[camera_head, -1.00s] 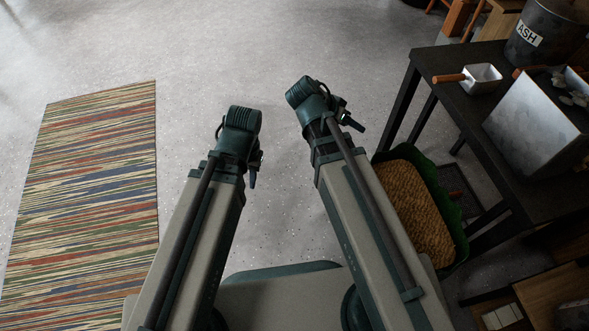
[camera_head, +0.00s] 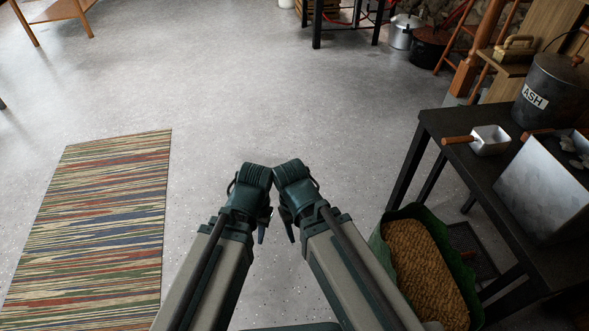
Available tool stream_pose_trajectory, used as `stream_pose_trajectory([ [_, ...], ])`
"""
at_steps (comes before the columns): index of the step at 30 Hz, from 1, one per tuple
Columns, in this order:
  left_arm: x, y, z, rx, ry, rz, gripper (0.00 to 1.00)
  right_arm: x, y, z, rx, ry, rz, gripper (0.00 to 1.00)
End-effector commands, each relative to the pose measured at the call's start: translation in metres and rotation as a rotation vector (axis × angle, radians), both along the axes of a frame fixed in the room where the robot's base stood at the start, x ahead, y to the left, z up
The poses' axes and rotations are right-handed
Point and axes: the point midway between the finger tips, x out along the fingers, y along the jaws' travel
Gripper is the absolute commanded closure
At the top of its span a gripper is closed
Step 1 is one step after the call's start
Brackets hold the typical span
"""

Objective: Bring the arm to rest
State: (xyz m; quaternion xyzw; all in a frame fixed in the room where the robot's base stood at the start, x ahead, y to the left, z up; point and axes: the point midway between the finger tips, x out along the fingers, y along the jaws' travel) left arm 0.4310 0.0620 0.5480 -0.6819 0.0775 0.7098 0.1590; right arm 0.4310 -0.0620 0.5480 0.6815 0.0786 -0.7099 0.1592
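My two arms reach forward side by side from the bottom edge, and their dark green wrist ends lean together near the middle of the picture. My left gripper (camera_head: 263,226) points down below its wrist, mostly hidden behind it. My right gripper (camera_head: 288,226) also hangs down beside it, with only a narrow dark part showing. The two wrists are very close; I cannot tell whether they touch. I see nothing held in either gripper, and the finger gaps are hidden.
A black table (camera_head: 474,185) on the right bears a metal scoop (camera_head: 489,140), an ash bucket (camera_head: 552,90) and a grey metal box (camera_head: 545,190). A green-rimmed bin of pellets (camera_head: 425,270) stands close to my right arm. A striped rug (camera_head: 100,225) lies left. The floor ahead is clear.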

Motion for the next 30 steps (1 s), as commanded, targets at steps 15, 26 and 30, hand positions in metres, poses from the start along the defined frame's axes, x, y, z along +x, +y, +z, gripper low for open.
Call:
stream_pose_trajectory([
  [15,0.000,-0.001,0.133,-0.004,0.001,0.002,0.68,0.000,0.000,0.133,0.003,0.001,-0.004,0.43],
  [26,-0.001,-0.002,0.250,-0.007,0.003,0.005,0.68,0.000,0.001,0.250,0.006,0.002,-0.006,0.43],
  [30,-0.001,-0.002,0.295,-0.009,0.004,0.006,0.68,-0.001,0.002,0.295,0.008,0.002,-0.007,0.43],
])
